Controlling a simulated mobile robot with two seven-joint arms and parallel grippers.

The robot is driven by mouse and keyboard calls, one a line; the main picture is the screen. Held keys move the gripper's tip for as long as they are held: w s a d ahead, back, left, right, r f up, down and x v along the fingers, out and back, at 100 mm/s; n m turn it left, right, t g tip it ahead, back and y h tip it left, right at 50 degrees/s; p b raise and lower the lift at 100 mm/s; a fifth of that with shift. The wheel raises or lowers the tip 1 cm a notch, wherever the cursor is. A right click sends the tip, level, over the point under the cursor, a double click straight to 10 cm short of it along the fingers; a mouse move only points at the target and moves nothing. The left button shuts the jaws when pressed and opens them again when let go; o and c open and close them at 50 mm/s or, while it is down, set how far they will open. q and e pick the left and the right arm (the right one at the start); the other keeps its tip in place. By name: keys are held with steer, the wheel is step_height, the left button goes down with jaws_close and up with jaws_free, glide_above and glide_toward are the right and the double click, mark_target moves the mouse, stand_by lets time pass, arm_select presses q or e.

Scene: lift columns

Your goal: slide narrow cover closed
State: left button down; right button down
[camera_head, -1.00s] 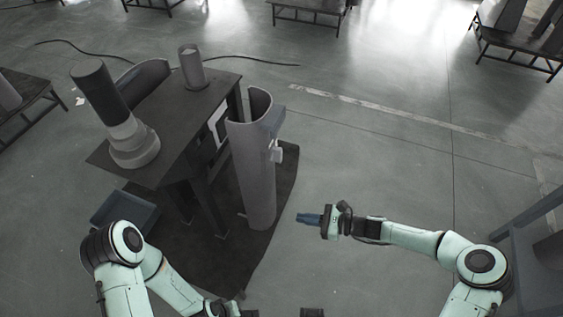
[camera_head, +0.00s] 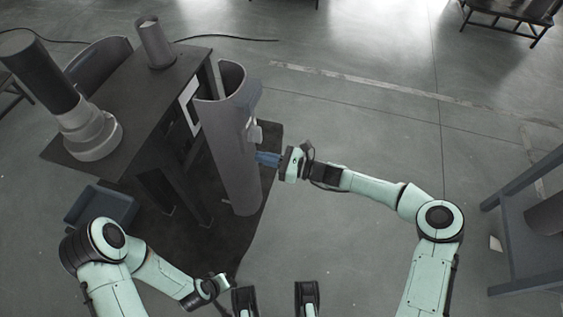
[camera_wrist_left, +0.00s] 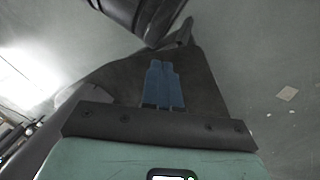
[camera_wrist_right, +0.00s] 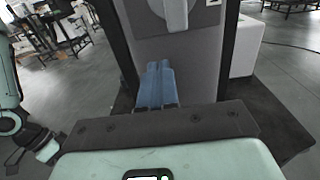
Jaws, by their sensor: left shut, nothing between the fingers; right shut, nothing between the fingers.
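A tall grey curved column cover (camera_head: 226,135) stands upright on a dark mat beside the workbench in the head view. A small light bracket (camera_head: 254,132) sticks out from its right side. My right gripper (camera_head: 262,159) is shut and empty, with its blue fingers at the cover's right side, below the bracket; whether they touch cannot be told. In the right wrist view the shut blue fingers (camera_wrist_right: 157,84) point at a grey upright panel (camera_wrist_right: 180,60). My left gripper's blue fingers (camera_wrist_left: 162,84) are shut and empty in the left wrist view, over dark floor or mat.
A dark workbench (camera_head: 150,112) stands left of the column, bearing a dark cylinder on a pale base (camera_head: 92,135) and a small grey cylinder (camera_head: 156,45). A blue-grey tray (camera_head: 102,207) is below. Another metal-framed table (camera_head: 515,235) is at the right. The middle floor is clear.

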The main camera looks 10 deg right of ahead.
arm_select(q)
steer(key=shift+w+a+f, duration=0.25)
steer(key=shift+w+f, duration=0.05)
steer(key=shift+w, duration=0.2)
arm_select(e)
steer(key=shift+x, duration=1)
